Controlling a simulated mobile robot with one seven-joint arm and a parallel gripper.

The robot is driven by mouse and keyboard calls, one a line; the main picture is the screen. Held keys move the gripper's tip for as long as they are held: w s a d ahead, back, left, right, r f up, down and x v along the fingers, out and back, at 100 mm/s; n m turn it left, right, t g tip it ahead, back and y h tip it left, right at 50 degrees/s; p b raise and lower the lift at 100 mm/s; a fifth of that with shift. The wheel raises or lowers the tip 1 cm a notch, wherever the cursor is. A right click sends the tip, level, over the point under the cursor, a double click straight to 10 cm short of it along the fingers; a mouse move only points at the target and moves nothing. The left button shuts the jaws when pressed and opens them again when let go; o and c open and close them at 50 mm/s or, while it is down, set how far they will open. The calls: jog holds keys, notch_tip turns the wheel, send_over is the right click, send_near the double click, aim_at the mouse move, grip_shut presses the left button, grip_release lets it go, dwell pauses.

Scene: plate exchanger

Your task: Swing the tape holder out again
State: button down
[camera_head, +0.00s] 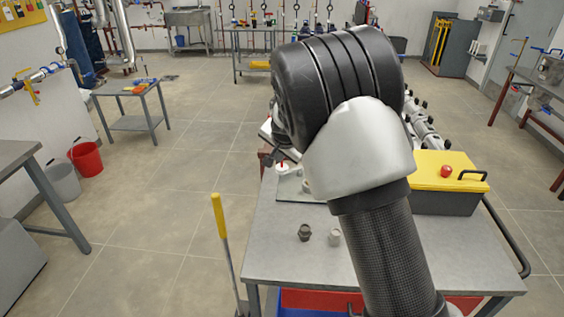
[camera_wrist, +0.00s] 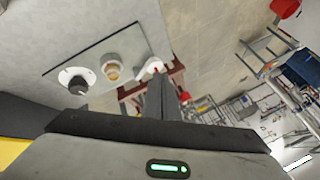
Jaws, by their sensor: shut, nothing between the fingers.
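In the wrist view my gripper (camera_wrist: 160,82) is shut, with nothing seen between its fingers. Its tips are close to a small white piece with a red mark (camera_wrist: 150,68) at the edge of a dark-edged grey plate (camera_wrist: 138,38). I cannot tell whether they touch. On the plate are a white disc with a dark knob (camera_wrist: 76,80) and a tan-and-white ring-shaped part (camera_wrist: 111,66). I cannot tell for sure which of these is the tape holder. In the head view my arm hides the gripper; the white piece with red (camera_head: 282,168) shows left of my arm.
The grey workbench (camera_head: 285,255) holds a dark fitting (camera_head: 304,233), a light grey fitting (camera_head: 335,237) and a yellow-lidded toolbox (camera_head: 450,168) with a red ball-shaped thing on it. A yellow-handled tool (camera_head: 218,215) stands at the bench's left side.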

jog(key=s+r, duration=0.2)
jog(key=shift+a+r, duration=0.3)
jog(key=s+d+r+n+g+p, duration=0.1)
jog(key=s+d+r+n+p, duration=0.1)
jog(key=s+d+r, duration=1.4)
jog(key=s+d+n+h, duration=0.1)
jog(key=s+d+n, duration=0.1)
jog(key=s, duration=0.9)
jog(key=s+d+n+p, duration=0.1)
jog(key=s+d, duration=0.3)
jog(key=s, duration=0.7)
jog(key=shift+s+d+r+n+g+h, duration=0.15)
jog(key=shift+d+r+n+g+h, duration=0.15)
jog(key=shift+r+n+h, duration=0.15)
jog(key=shift+f, duration=0.1)
